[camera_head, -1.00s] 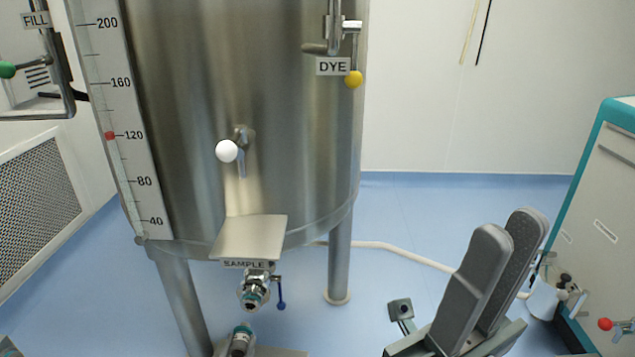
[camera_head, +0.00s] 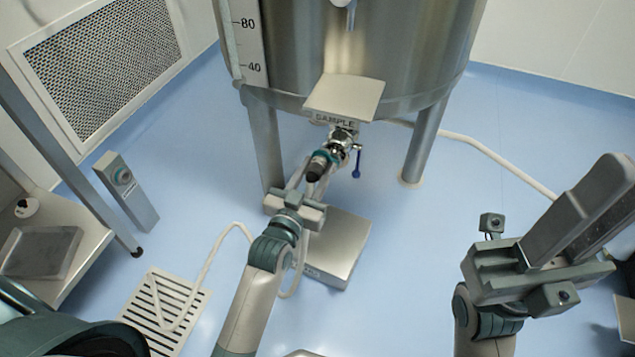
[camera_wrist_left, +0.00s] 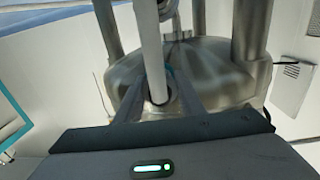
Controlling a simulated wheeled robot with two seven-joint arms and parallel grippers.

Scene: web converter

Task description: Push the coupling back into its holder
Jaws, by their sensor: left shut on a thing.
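My left gripper (camera_head: 308,184) is shut on a coupling with a dark body and teal ring (camera_head: 317,167), just below and in front of the SAMPLE valve (camera_head: 343,140). Whether coupling and valve touch cannot be told. In the left wrist view, a pale hose (camera_wrist_left: 150,55) passes between the fingers (camera_wrist_left: 157,100); the coupling itself is not clear there. A grey post (camera_head: 125,190) with a teal-ringed round face stands at the left, apart from my gripper; I cannot tell for sure that it is the holder.
The steel tank (camera_head: 370,50) stands on legs behind the valve. A low metal box (camera_head: 340,250) sits on the floor beneath it. A pale hose (camera_head: 215,255) loops over a floor grate (camera_head: 165,305). A steel bench (camera_head: 60,225) is at the left. Blue floor lies between.

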